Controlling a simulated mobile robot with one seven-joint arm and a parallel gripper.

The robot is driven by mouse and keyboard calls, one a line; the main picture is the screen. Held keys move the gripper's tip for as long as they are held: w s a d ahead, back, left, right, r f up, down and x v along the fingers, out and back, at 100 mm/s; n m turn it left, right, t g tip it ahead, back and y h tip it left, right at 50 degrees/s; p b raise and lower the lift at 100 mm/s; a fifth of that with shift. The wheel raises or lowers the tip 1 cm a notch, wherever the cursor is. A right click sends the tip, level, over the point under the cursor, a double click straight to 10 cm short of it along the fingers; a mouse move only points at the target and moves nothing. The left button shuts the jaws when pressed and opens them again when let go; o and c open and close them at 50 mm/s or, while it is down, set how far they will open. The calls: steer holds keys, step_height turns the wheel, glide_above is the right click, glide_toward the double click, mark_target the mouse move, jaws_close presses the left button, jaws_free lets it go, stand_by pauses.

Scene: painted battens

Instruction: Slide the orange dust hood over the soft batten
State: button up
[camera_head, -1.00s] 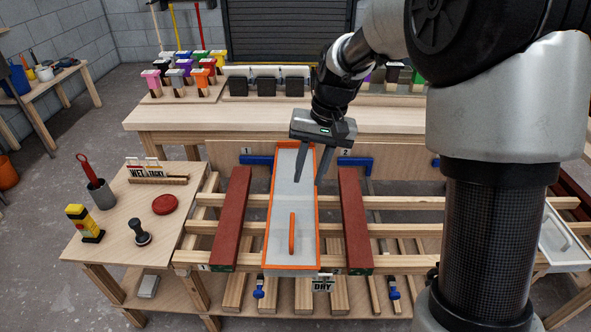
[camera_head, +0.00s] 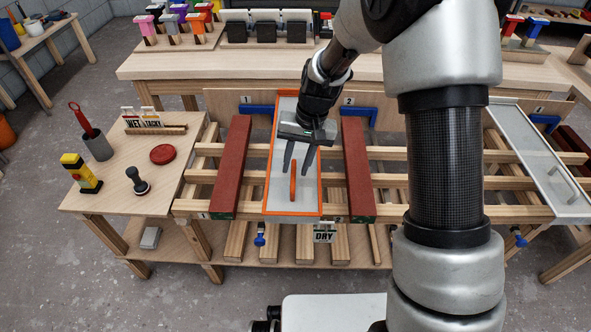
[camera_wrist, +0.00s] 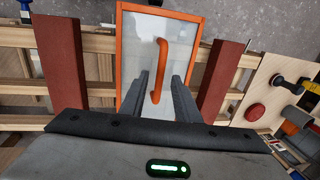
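The orange dust hood (camera_head: 312,185), a pale clear-topped cover with an orange rim, lies on the rack between two red battens. Its orange bar handle (camera_wrist: 160,68) stands up from the top. One red batten (camera_head: 233,165) is left of the hood in the head view, the other (camera_head: 357,165) right of it. I cannot tell by look which is soft. My gripper (camera_head: 297,172) is open over the hood, its fingers pointing down at the handle. In the wrist view the fingers (camera_wrist: 160,82) are on either side of the handle's near part; contact is not visible.
A DRY sign (camera_head: 324,232) hangs at the rack front near the right batten. WET and TACKY signs stand in a holder (camera_head: 155,129) on the left side table. A grey-rimmed cover (camera_head: 520,150) lies on the rack at right. Blue stops (camera_head: 358,112) are at the back.

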steer(key=shift+a+f, duration=0.15)
steer(key=shift+f, duration=0.5)
jaws_close()
steer(key=a+p, duration=0.3)
steer(key=a, duration=1.7)
steer(key=shift+w+a+r, duration=0.15)
steer(key=shift+w+a, duration=0.1)
steer(key=shift+w, duration=0.1)
